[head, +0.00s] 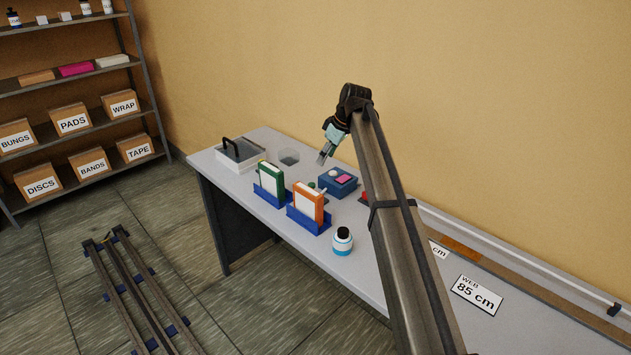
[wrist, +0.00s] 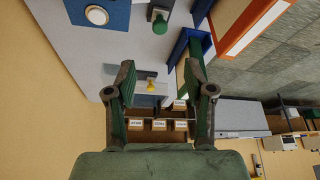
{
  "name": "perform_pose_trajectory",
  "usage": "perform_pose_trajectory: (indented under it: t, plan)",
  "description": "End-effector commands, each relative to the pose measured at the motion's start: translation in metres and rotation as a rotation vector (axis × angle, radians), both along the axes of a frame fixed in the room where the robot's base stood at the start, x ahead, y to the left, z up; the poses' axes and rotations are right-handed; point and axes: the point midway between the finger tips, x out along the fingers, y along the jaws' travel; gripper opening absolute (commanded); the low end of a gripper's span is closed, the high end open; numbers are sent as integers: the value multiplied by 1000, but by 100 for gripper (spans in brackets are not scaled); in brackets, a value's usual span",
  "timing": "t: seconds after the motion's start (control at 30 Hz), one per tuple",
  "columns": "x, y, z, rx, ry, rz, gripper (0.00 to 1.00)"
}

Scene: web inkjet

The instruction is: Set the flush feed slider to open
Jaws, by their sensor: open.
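I cannot tell for certain which part is the flush feed slider. A blue box (head: 335,188) with a white round part and a pink patch sits on the bench; part of this box also shows at the top of the wrist view (wrist: 62,14). Beside it in the wrist view is a green knob (wrist: 160,24) on a dark base. A small yellow piece (wrist: 152,86) shows between my fingers. My gripper (head: 322,158) is open above the bench, to the upper left of the blue box. Its two fingers (wrist: 158,80) are apart, with nothing seen held. No open or closed marking is readable.
A green binder (head: 271,176) and an orange binder (head: 308,204) stand in blue holders near the front edge. A white bottle (head: 342,241) stands right of them. The wall runs close behind.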

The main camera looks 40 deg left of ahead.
Motion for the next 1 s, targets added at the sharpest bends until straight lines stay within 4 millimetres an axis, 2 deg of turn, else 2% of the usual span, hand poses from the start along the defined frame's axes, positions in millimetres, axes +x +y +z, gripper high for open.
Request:
perform_pose_trajectory:
  t: [0.3, 0.6, 0.8, 1.0]
  plan:
    - [-5, 25, -60, -1, 2, 1, 53]
    - [-8, 42, -104, -1, 2, 0, 53]
    - [-8, 48, -116, 1, 1, -1, 53]
    - [-9, 48, -118, 1, 1, -1, 53]
